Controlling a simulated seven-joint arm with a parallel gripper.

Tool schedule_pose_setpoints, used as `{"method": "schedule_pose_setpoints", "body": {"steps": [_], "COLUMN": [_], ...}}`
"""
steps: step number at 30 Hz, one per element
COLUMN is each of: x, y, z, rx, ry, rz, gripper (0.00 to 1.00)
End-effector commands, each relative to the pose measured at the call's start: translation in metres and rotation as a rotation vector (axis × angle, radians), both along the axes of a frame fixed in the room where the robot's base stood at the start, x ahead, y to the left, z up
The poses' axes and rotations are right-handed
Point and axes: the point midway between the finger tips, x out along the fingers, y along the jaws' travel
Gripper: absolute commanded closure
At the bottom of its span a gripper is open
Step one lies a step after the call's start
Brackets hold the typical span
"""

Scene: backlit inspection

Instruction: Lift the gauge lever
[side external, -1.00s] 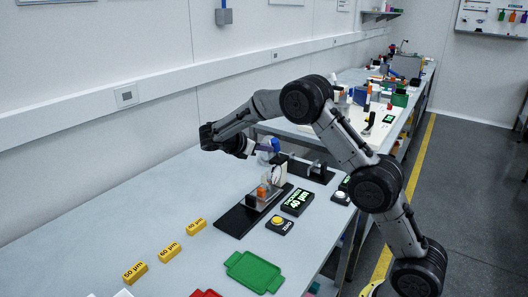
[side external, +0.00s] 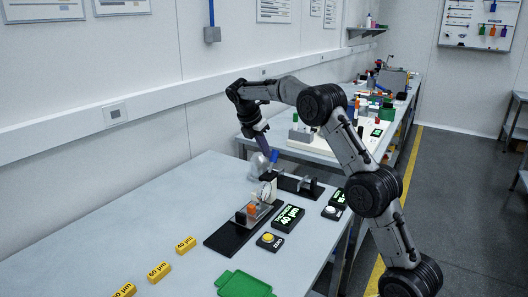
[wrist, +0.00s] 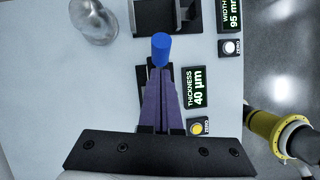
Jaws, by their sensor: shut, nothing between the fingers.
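The blue gauge lever (side external: 274,157) stands up at the back of the thickness gauge (side external: 266,189), which has a round dial and a black base. An orange piece (side external: 252,210) sits in front of the dial. In the wrist view the lever (wrist: 161,49) shows as a blue cylinder just beyond my fingertips. My gripper (side external: 267,155) has purple fingers pointing down beside the lever. In the wrist view my gripper (wrist: 159,72) is shut and empty. I cannot tell whether the fingertips touch the lever. The fingers hide most of the gauge in the wrist view.
The thickness display (wrist: 195,88) reads 40 µm, with a yellow button (wrist: 196,128) beside it. A second gauge (side external: 300,184) stands behind. A shiny rounded metal object (wrist: 92,22) is near the lever.

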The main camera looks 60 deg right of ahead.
Motion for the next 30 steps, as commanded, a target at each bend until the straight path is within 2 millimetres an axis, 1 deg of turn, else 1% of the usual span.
{"method": "schedule_pose_setpoints", "body": {"steps": [13,24,26,30], "x": [0.000,0.000,0.001,0.004], "y": [0.000,0.001,0.003,0.016], "z": [0.015,0.016,0.018,0.025], "rx": [-0.002,-0.002,-0.002,-0.003], "ry": [-0.002,0.000,-0.001,-0.002], "rz": [0.000,-0.001,0.001,0.002], "gripper": [1.00,1.00,1.00,1.00]}}
